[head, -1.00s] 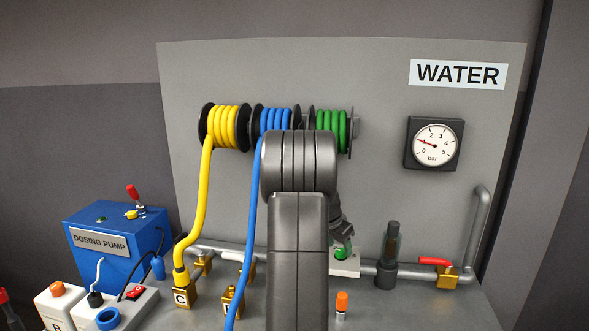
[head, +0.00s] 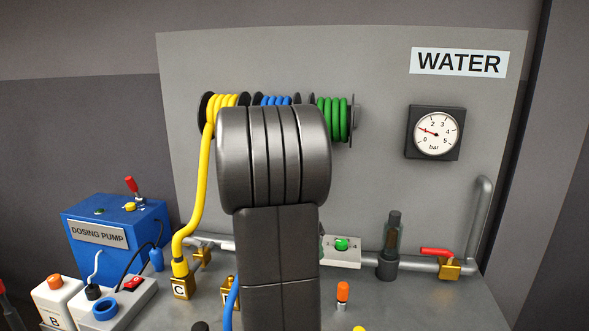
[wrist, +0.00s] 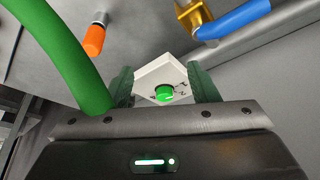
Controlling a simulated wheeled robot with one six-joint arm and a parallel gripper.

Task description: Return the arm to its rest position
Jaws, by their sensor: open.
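My gripper (wrist: 160,76) is open in the wrist view, with nothing between its two fingers. Beyond them is a white box with a green button (wrist: 164,93), apart from the fingers. The same green button (head: 341,244) shows in the head view, just right of my arm.
A green hose (wrist: 70,55) passes close by my gripper at left. A yellow hose (head: 202,190) hangs left of my arm. An orange-capped piece (head: 343,293) stands on the bench. The dosing pump (head: 115,232) is at left; a pressure gauge (head: 435,132) is at right.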

